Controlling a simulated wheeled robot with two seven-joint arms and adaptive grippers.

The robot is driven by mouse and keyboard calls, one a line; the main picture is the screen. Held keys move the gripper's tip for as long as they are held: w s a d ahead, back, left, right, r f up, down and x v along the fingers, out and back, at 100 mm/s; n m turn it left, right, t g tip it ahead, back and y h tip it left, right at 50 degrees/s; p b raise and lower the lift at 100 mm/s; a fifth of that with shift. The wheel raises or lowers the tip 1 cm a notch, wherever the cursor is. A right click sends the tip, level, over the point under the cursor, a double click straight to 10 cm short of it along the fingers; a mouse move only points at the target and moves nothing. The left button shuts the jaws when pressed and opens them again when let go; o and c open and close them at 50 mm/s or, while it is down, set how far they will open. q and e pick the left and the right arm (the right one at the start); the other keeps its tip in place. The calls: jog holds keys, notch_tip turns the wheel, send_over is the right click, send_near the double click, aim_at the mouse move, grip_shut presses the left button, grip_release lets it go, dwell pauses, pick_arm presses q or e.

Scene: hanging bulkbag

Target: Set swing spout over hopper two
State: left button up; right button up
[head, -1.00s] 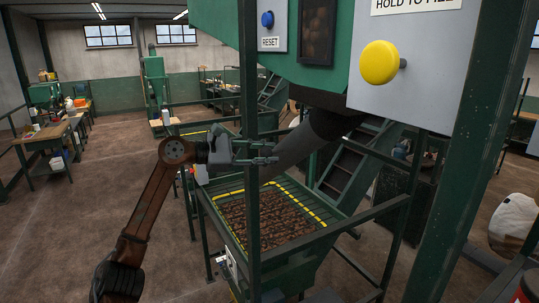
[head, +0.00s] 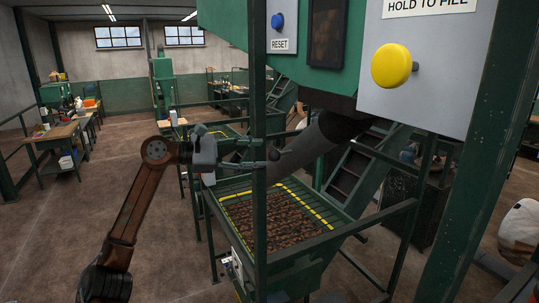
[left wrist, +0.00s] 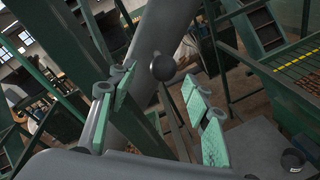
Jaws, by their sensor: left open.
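The spout (head: 310,148) is a thick dark grey tube slanting down left from the machine, its lower end above the near hopper (head: 239,191). A round dark knob (head: 274,154) sticks out from the spout. In the left wrist view the knob (left wrist: 163,67) appears between the spread finger pads, in front of the spout (left wrist: 162,28). My left gripper (head: 258,154) is open and empty, by a green post, with its fingertips just left of the knob. A second hopper (head: 217,131) stands behind. I cannot tell which is hopper two. My right gripper is out of view.
The upright green post (head: 259,90) stands close to my left gripper. Green rails (head: 340,232) cross in front of the near hopper. A yellow button (head: 391,65) and a blue reset button (head: 277,21) are on the machine. Open floor lies at left.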

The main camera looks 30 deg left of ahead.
pick_arm(q)
jog(key=v, duration=0.6)
jog(key=shift+s+a, duration=0.1)
dwell(0.3)
